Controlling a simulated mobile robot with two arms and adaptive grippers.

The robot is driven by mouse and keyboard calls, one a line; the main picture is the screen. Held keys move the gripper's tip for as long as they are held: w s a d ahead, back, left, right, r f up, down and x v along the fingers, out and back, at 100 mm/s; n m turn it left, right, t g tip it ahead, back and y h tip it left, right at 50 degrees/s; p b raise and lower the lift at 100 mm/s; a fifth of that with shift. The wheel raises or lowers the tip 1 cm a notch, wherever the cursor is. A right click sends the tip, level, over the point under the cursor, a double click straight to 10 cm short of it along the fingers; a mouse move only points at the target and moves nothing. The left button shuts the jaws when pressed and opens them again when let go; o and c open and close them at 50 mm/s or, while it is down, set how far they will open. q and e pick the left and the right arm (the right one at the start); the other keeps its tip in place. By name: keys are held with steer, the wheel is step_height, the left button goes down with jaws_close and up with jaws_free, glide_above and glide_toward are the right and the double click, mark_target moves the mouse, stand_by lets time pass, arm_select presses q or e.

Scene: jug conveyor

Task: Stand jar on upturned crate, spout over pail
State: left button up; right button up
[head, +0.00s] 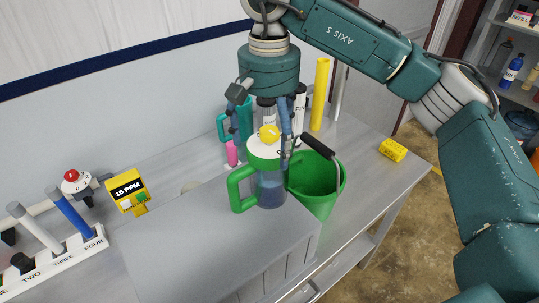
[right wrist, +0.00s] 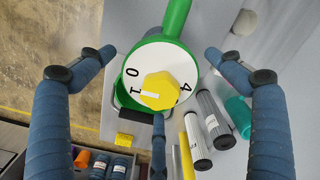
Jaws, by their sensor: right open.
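The jar (head: 270,187) is a clear jug with blue contents, a green handle and a white dial lid with a yellow knob. It stands upright on the grey upturned crate (head: 190,250), near its far right end, with its handle to the left. The green pail (head: 318,188) with a black grip is right beside it, lower down. My right gripper (head: 262,135) is open above the jar's lid. In the right wrist view its fingers (right wrist: 160,75) are spread around the lid (right wrist: 155,62), apart from it. The spout is hard to make out. My left gripper is out of view.
Teal, black, white and yellow cylinders (head: 320,95) stand behind the jar near the wall. A yellow block (head: 393,150) lies at the table's right end. A yellow display (head: 128,190), red button (head: 72,176) and lever panel (head: 60,250) are at left.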

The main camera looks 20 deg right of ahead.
step_height(320, 180, up, 8)
steer(key=shift+f, duration=0.1)
stand_by(0.4)
